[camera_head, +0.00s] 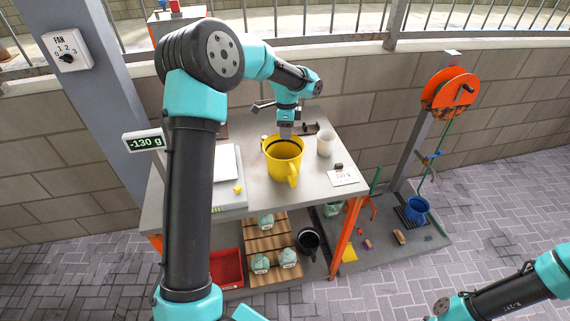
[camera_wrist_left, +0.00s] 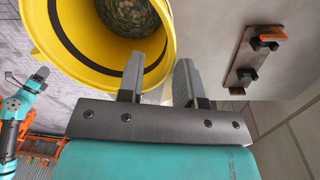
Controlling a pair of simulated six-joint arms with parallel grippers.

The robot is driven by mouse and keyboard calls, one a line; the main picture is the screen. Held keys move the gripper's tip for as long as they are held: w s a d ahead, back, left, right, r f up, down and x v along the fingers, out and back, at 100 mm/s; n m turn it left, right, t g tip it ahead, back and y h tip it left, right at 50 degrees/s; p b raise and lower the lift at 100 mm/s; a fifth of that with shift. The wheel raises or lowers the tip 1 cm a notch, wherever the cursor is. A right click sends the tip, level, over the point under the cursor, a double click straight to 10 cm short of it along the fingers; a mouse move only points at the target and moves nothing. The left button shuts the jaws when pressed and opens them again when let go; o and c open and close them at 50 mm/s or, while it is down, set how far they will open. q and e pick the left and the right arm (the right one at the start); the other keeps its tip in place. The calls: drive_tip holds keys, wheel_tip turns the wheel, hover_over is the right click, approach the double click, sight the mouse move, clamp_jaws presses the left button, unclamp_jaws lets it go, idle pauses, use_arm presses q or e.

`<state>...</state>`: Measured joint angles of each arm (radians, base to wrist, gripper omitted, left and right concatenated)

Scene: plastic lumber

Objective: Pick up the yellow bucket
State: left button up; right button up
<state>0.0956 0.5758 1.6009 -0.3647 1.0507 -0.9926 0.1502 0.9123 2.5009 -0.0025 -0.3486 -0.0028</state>
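The yellow bucket (camera_head: 286,168) stands upright on the grey workbench top, with a yellow handle-like part facing the front. My left gripper (camera_head: 286,133) points down at its back rim. In the left wrist view the open fingers (camera_wrist_left: 160,78) straddle the line of the bucket's rim (camera_wrist_left: 168,45), one over the inside and one outside; contact is not clear. A mottled green-brown mass (camera_wrist_left: 124,15) shows inside the bucket. My right arm is at the lower right of the head view, its gripper out of frame; a small teal-and-dark arm end at the wrist view's left is unclear.
On the bench, a white cup (camera_head: 325,145) stands right of the bucket, a small dark rack (camera_head: 310,129) behind, a card (camera_head: 342,178) front right, and a scale (camera_head: 228,175) left. A lower shelf holds a red crate (camera_head: 226,268) and a black bucket (camera_head: 309,241). A blue bucket (camera_head: 416,210) stands right.

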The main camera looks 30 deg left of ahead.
sight(287, 145)
use_arm(q)
drive_tip(key=shift+f, duration=0.15)
wheel_tip(287, 145, down, 5)
drive_tip(key=shift+d+r, duration=0.1)
drive_tip(key=shift+d, duration=0.05)
drive_tip(key=shift+c, duration=0.5)
clamp_jaws()
